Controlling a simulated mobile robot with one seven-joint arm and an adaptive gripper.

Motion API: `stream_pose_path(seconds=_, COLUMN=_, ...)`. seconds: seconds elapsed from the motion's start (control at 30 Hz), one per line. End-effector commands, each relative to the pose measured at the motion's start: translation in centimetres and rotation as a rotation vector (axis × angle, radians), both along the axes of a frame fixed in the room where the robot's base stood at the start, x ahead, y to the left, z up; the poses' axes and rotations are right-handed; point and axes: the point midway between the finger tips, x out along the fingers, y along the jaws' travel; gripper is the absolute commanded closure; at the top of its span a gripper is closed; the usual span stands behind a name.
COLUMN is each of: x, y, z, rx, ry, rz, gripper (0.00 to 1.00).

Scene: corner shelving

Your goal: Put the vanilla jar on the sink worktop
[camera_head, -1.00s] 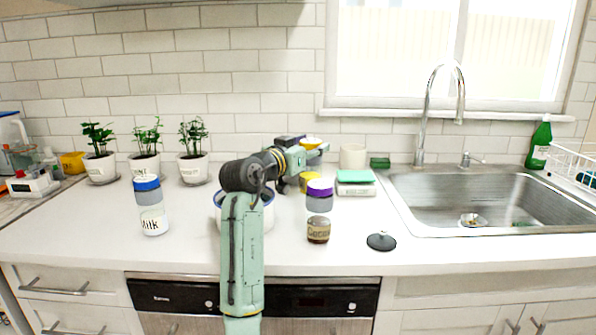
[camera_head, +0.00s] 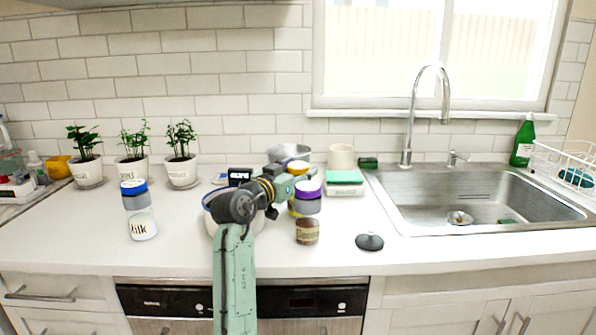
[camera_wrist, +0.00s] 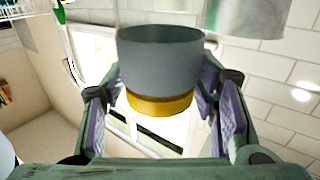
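A jar with a yellow lid (camera_head: 298,167) shows behind my forearm in the head view, mostly hidden by my gripper and the cocoa jar. In the wrist view a grey jar with a yellow-gold lid (camera_wrist: 160,62) stands between my fingers, appearing upside down. Its label is not visible, so I cannot confirm it is the vanilla jar. My gripper (camera_wrist: 165,115) is open, one finger on each side of the jar, with gaps beside the lid. The sink worktop (camera_head: 335,252) is the white counter by the sink (camera_head: 470,212).
A purple-lidded cocoa jar (camera_head: 307,232) stands close in front of my gripper. A milk jar (camera_head: 142,227) is at left, with potted plants (camera_head: 182,172) behind. A black lid (camera_head: 369,242) lies near the sink.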

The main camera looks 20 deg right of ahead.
Motion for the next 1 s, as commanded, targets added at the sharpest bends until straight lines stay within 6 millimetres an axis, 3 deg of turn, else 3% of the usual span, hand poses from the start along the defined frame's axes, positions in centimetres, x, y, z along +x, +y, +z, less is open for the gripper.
stream_pose_path(seconds=0.37, x=0.0, y=0.1, z=0.5, rx=0.000, ry=0.000, rz=0.000, gripper=0.44)
stream_pose_path(seconds=0.8, x=-5.5, y=6.7, z=0.1, rx=-0.001, ry=-0.003, rz=0.003, gripper=0.44)
stream_pose_path(seconds=1.0, x=-7.3, y=8.7, z=0.3, rx=-0.001, ry=-0.001, rz=0.001, gripper=0.44)
